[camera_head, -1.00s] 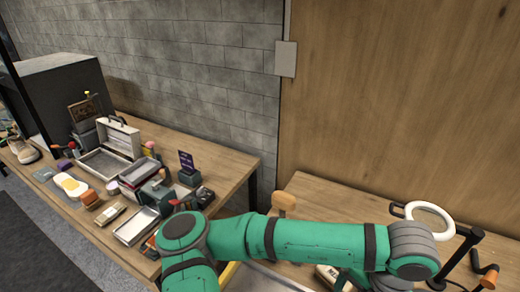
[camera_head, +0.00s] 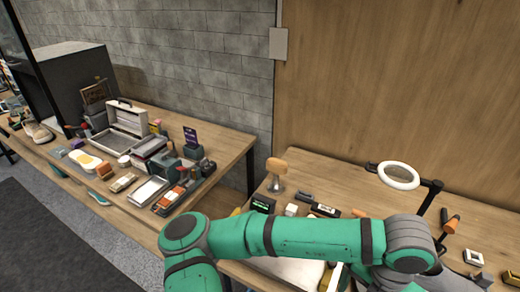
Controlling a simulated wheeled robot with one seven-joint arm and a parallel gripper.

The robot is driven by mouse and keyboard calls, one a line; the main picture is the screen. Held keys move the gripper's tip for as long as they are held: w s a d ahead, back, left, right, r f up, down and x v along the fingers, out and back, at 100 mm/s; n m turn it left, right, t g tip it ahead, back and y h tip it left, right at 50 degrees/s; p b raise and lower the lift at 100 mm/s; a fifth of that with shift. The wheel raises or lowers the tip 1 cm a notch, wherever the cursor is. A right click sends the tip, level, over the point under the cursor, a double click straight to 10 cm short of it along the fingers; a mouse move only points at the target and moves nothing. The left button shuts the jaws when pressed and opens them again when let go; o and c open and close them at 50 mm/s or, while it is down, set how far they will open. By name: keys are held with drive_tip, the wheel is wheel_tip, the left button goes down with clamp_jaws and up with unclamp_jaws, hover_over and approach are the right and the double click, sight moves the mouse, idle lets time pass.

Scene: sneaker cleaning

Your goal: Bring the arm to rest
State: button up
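My green arm (camera_head: 300,238) with grey joints spans the lower middle of the head view, over the right-hand wooden table. It reaches from a joint at lower left to a grey joint (camera_head: 410,243) at right. My gripper is not clearly visible; the end of the arm runs down out of the bottom edge behind the grey joint. I cannot see whether it holds anything.
The right table (camera_head: 325,171) carries a wooden-topped knob (camera_head: 276,174), small boxes and a white ring lamp (camera_head: 398,176) near my arm. The left table (camera_head: 226,146) holds an open case (camera_head: 128,119), trays and a sneaker (camera_head: 38,132). Floor shows at lower left.

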drive_tip(key=s+d+r+n+g+h, duration=0.1)
drive_tip(key=s+d+r+n+h, duration=0.2)
drive_tip(key=d, duration=0.6)
drive_tip(key=w+d+r+n+h, duration=0.1)
drive_tip(key=d+r+n+h, duration=0.8)
drive_tip(key=d+h, duration=0.15)
drive_tip(key=w+a+n+t+h, duration=0.3)
drive_tip(key=w+a+n+t, duration=0.55)
drive_tip(key=n, duration=0.55)
drive_tip(key=a+f+n+t+y, duration=0.9)
drive_tip(key=a+f+n+y, duration=0.1)
drive_tip(key=a+f+n, duration=0.65)
drive_tip(key=s+a+f+n+y, duration=0.2)
drive_tip(key=s+a+f+y, duration=0.1)
drive_tip(key=s+a, duration=0.7)
drive_tip(key=s+a+f+n+g+y, duration=0.1)
drive_tip(key=s+a+f+y, duration=0.3)
drive_tip(key=s+a, duration=0.6)
drive_tip(key=shift+s+a+f+n, duration=0.35)
drive_tip(key=shift+s+f+n, duration=0.1)
drive_tip(key=shift+s+f, duration=0.3)
drive_tip(key=shift+c, duration=0.3)
